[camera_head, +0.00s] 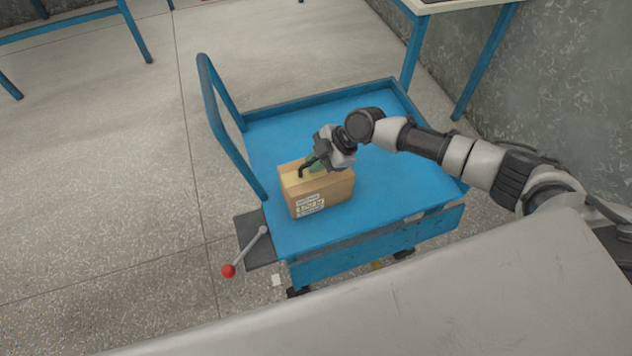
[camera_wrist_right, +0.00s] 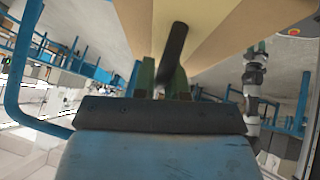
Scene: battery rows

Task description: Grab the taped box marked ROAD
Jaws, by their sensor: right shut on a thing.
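A brown cardboard box (camera_head: 334,191) with a paler tape strip on top stands on the blue cart. A white printed label is on its front face; its lettering is too small to read surely. My right gripper (camera_head: 309,166) is at the top of the box, shut on a dark handle-like bar there. In the right wrist view, the tan box (camera_wrist_right: 135,20) fills the top, and the dark bar lies between the green finger pads of the right gripper (camera_wrist_right: 163,80). My left gripper does not show clearly in either view.
The blue cart (camera_head: 400,165) has a low rim and an upright push handle (camera_head: 222,120) at its left. A lever with a red knob (camera_head: 228,271) sticks out at the front left. The deck right of the box is clear. A pale surface (camera_head: 400,310) fills the foreground.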

